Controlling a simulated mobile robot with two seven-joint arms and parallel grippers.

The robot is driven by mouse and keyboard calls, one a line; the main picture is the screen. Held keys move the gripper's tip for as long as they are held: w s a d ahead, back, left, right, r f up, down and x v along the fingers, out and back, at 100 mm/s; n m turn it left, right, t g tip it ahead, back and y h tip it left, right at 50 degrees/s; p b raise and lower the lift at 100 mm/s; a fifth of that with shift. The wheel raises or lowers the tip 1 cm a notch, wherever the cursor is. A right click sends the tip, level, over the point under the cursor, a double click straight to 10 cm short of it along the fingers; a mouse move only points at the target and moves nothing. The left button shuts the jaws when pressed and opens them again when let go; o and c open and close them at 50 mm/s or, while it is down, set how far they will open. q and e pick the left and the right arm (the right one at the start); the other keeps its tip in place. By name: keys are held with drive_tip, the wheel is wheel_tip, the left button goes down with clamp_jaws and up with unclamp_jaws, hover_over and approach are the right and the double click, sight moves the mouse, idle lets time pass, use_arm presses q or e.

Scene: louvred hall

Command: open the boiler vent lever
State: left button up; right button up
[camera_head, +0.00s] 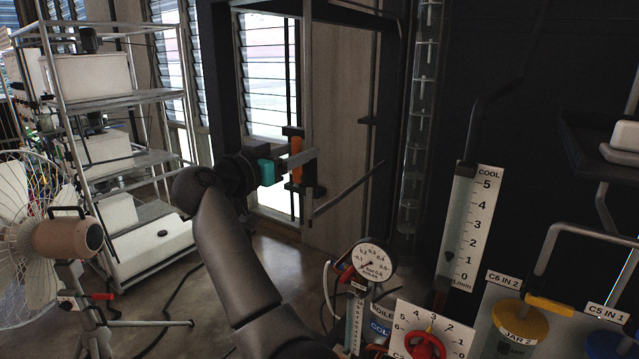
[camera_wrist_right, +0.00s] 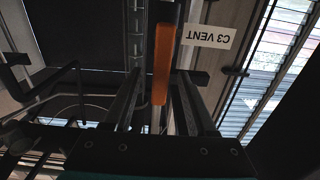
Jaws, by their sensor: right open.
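The vent lever has an orange handle (camera_head: 296,148), seen upright by the window post in the head view. In the right wrist view the orange handle (camera_wrist_right: 163,55) runs lengthwise and its near end lies between the two fingers. A white "C3 VENT" label (camera_wrist_right: 207,37) is beside it, upside down. My right gripper (camera_head: 291,163) is open at the handle, with its teal part just left of it. In the wrist view the open fingers (camera_wrist_right: 160,84) stand on either side of the handle, with gaps showing. My left gripper is not in view.
A pressure gauge (camera_head: 372,262), a COOL scale (camera_head: 473,228), a red knob (camera_head: 425,345) and a yellow JAR 2 lid (camera_head: 520,320) stand at the right. A fan (camera_head: 68,238) and metal shelving (camera_head: 120,100) are at the left. A grey bar (camera_head: 348,189) slants right of the gripper.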

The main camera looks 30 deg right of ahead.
drive_tip(key=v, duration=0.7)
drive_tip(key=shift+r, duration=0.1)
wheel_tip(320, 180, up, 20)
drive_tip(key=b, duration=0.1)
idle(0.8)
